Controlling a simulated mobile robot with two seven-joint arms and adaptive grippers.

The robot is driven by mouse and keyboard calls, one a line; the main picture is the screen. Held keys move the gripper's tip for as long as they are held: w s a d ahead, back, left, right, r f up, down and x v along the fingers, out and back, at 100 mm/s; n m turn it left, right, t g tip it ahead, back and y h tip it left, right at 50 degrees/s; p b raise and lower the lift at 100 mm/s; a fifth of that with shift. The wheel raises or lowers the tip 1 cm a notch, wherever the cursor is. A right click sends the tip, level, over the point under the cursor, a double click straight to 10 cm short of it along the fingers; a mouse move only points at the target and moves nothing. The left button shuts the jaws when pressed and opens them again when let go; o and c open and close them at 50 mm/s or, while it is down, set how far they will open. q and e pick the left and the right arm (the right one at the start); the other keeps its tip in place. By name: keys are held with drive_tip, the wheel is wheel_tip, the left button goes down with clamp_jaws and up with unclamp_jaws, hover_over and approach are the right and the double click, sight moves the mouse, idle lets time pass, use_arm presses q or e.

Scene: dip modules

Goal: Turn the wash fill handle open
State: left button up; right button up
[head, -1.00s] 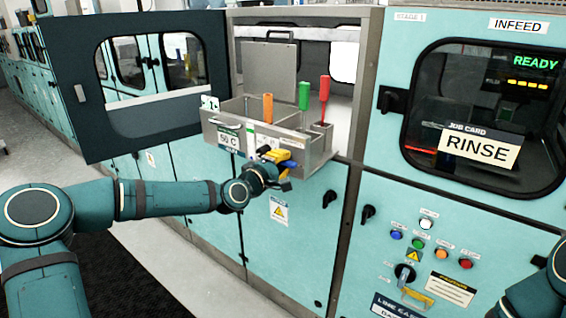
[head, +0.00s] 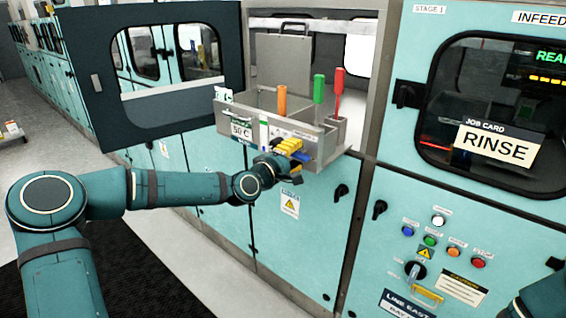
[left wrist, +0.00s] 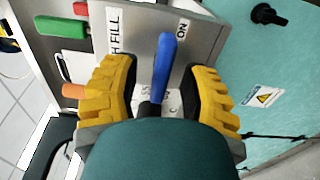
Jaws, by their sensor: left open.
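The blue wash fill handle (left wrist: 165,67) is on the grey front wall of the tank module (head: 325,150). In the left wrist view it points up the picture with a slight lean to the right, between a label ending in "H FILL" and an "ON" label. My left gripper (left wrist: 162,82) has yellow fingers, open on either side of the handle, with a visible gap to each. The gripper (head: 286,152) also shows against the tank front in the head view, with a bit of blue beside it. The handle's base is partly hidden by my wrist. My right gripper is out of view.
Orange (head: 281,99), green (head: 319,88) and red (head: 339,86) upright handles stand in the tank. An open dark door (head: 160,112) with a window is at the left. A control panel with coloured buttons (head: 430,240) and a "RINSE" job card (head: 497,148) are at the right.

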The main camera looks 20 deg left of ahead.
use_arm(q)
drive_tip(key=v, duration=1.1)
drive_tip(key=shift+s, duration=0.25)
drive_tip(key=shift+r, duration=0.1)
drive_tip(key=s+d+f+m+g, duration=0.25)
drive_tip(key=d+f, duration=0.25)
drive_tip(key=f, duration=0.3)
drive_tip(key=s+d+f+m+g+h, duration=0.1)
drive_tip(key=s+d+f+m+g, duration=0.15)
drive_tip(key=d+f, duration=0.4)
drive_tip(key=s+d+f+m+g, duration=0.1)
drive_tip(key=s+d+f+g, duration=0.25)
drive_tip(key=f, duration=0.55)
drive_tip(key=s+f+m+g+y, duration=0.3)
drive_tip(key=s+f+m+g, duration=0.3)
drive_tip(key=s+f, duration=0.8)
drive_tip(key=shift+s+a+f+m+g, duration=0.25)
drive_tip(key=shift+s+f+g, duration=0.2)
drive_tip(key=shift+s, duration=0.4)
